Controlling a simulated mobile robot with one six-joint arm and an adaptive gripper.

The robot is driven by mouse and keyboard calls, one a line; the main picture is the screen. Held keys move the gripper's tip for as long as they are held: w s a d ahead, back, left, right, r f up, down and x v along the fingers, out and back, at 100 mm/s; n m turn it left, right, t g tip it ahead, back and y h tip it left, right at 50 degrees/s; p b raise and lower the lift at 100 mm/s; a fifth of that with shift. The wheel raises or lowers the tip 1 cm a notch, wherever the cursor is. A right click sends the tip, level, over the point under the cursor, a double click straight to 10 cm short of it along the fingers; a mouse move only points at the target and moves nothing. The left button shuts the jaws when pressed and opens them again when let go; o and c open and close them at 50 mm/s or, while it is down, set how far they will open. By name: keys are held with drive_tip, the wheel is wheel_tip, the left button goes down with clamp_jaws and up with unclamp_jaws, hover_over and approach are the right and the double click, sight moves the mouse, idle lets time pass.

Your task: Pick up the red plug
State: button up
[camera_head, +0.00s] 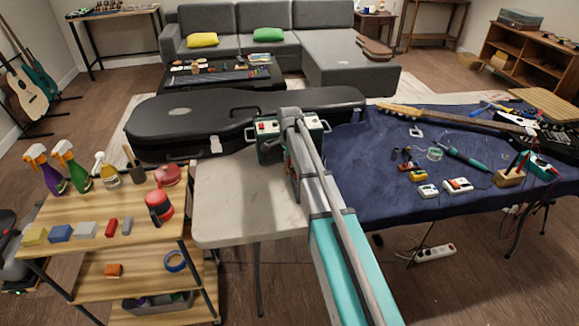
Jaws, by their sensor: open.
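I cannot single out a red plug for sure. Small red and dark pieces (405,152) lie on the blue cloth (375,195) right of centre, too small to name. A small red and yellow item (418,175) lies just in front of them. My arm reaches from the bottom centre up to a grey joint at the table's middle, in front of a dark green box with red and white controls (268,127). My gripper does not show clearly; the arm seems to hide it, along with part of the green box.
A black guitar case (195,120) lies along the table's back. The pale tabletop (228,205) is clear at the left. A guitar (450,117), screwdriver (462,154) and several small items lie on the cloth. A wooden shelf cart (85,268) with spray bottles stands left. A power strip (435,252) lies on the floor.

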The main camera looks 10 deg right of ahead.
clamp_jaws()
drive_tip(key=shift+r, duration=0.2)
idle(0.5)
wheel_tip(320, 180, up, 2)
drive_tip(key=p, duration=0.2)
drive_tip(key=shift+r+p, duration=0.1)
drive_tip(key=shift+p, duration=0.2)
drive_tip(key=s+r+p, duration=1)
drive_tip(key=s, duration=0.4)
drive_tip(key=shift+r, duration=0.2)
drive_tip(key=shift+s, duration=0.1)
